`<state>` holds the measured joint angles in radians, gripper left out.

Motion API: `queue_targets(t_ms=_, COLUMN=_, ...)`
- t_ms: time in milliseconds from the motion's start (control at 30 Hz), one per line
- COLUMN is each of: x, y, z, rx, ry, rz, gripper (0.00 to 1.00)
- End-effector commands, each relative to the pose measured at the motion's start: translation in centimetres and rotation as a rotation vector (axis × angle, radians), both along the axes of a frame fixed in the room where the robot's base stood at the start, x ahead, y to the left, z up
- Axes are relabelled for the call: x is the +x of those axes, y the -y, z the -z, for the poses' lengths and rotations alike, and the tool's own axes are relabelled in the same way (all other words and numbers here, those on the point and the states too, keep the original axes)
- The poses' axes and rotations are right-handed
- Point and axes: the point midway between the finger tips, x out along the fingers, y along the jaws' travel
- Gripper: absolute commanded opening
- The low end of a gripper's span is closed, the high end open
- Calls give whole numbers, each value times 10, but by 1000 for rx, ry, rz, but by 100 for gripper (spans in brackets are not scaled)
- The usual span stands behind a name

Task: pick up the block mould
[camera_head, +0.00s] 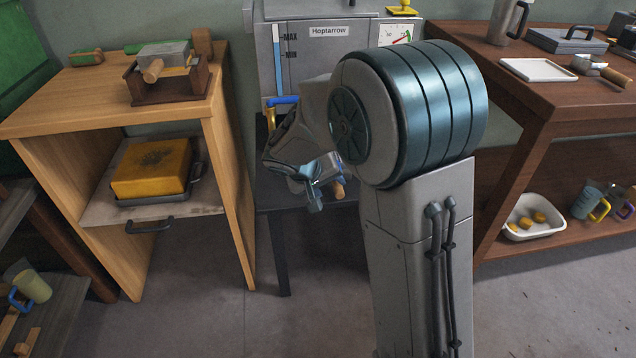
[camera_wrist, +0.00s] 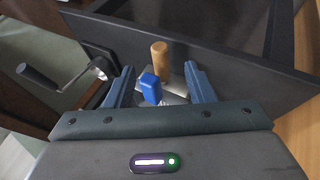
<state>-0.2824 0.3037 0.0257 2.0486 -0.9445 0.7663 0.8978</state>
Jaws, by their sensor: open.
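My gripper (camera_head: 314,190) is open and low in front of the black stand beneath the tank. In the wrist view, its two blue-grey fingers (camera_wrist: 161,88) stand apart. Between and just beyond them show a wooden handle (camera_wrist: 160,55), a blue piece (camera_wrist: 149,88) and a bit of pale metal. This may be the block mould, but its body is mostly hidden. The handle's end (camera_head: 339,188) also shows beside the gripper in the head view. I cannot tell whether a finger touches it.
A grey tank (camera_head: 330,55) with a blue-levered tap (camera_head: 283,100) stands behind. At left, a wooden cabinet (camera_head: 50,115) holds a grey block with a wooden handle (camera_head: 165,55) and a yellow block (camera_head: 150,170). At right is a brown table (camera_head: 560,100) with a white tray (camera_head: 538,70).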

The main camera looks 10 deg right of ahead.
Motion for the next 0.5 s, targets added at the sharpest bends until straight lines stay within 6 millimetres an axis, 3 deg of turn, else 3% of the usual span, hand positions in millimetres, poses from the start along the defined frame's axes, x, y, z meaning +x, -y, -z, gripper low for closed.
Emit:
queue_targets(t_ms=33, x=4, y=6, z=13, rx=-1, ry=-3, rz=3, gripper=49)
queue_targets(t_ms=200, x=15, y=20, z=36, rx=0, ry=-2, rz=4, gripper=49)
queue_targets(t_ms=500, x=25, y=31, z=54, rx=1, ry=0, rz=2, gripper=49)
